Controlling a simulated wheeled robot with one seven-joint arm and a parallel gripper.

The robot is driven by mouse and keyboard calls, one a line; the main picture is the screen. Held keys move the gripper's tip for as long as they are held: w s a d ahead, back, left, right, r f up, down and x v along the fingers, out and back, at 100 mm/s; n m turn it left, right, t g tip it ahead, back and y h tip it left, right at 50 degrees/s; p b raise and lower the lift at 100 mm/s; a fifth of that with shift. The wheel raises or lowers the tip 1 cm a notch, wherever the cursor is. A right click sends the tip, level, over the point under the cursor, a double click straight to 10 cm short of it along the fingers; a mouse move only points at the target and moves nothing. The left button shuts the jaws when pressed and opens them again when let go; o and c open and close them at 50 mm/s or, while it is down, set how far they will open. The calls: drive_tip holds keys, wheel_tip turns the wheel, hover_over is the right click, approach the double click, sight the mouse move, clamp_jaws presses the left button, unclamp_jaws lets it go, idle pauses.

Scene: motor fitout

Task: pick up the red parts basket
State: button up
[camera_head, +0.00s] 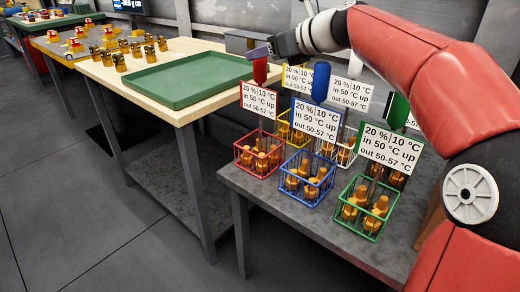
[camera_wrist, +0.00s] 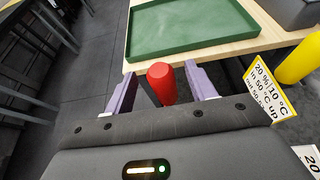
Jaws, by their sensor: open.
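The red parts basket (camera_head: 248,163) stands on the grey side table, holding brass-coloured parts. A label card and a post with a red handle (camera_head: 260,70) rise above it. My gripper (camera_head: 259,54) is at the red handle's height. In the wrist view the gripper (camera_wrist: 161,88) is open, with the red handle (camera_wrist: 161,82) between its two purple fingers. I cannot tell whether either finger touches the handle. The basket body is hidden in the wrist view.
A blue basket (camera_head: 300,190), a green basket (camera_head: 352,222), a yellow basket (camera_head: 283,130) and a white basket (camera_head: 346,157) stand close by, with tall handles and cards. A wooden table (camera_head: 187,47) with a green tray (camera_head: 180,98) is at the left.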

drive_tip(key=shift+x, duration=1.1)
clamp_jaws()
idle(0.3)
drive_tip(key=shift+r, duration=0.15)
